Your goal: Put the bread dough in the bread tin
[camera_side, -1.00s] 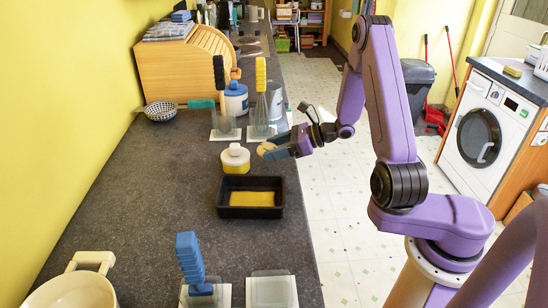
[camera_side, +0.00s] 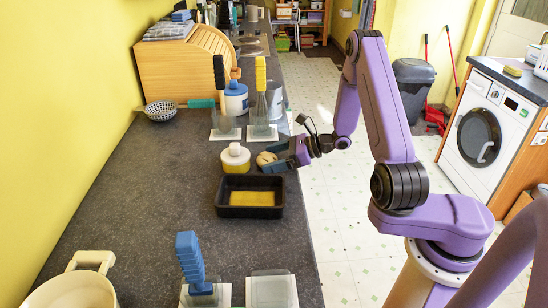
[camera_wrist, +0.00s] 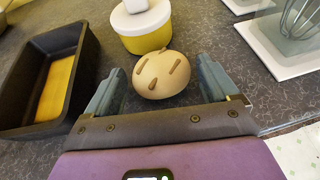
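The bread dough (camera_wrist: 162,73) is a pale round lump with dark slashes on top. It also shows in the side view (camera_side: 266,159), just right of the yellow and white pot. My gripper (camera_wrist: 160,66) is open around the dough, with a gap between each finger and its sides. In the side view my gripper (camera_side: 272,160) reaches in low over the counter from the right. The bread tin (camera_side: 249,212) is black and rectangular with a yellow-orange floor; it is empty. It stands nearer the side camera than the dough, and at the left in the wrist view (camera_wrist: 82,65).
The yellow and white pot (camera_side: 235,166) stands close behind the tin and beside the dough. Utensils on pale stands (camera_side: 261,131) stand farther back. A blue-handled tool (camera_side: 190,258) and a cream pot (camera_side: 75,289) are at the near end. The counter's left middle is clear.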

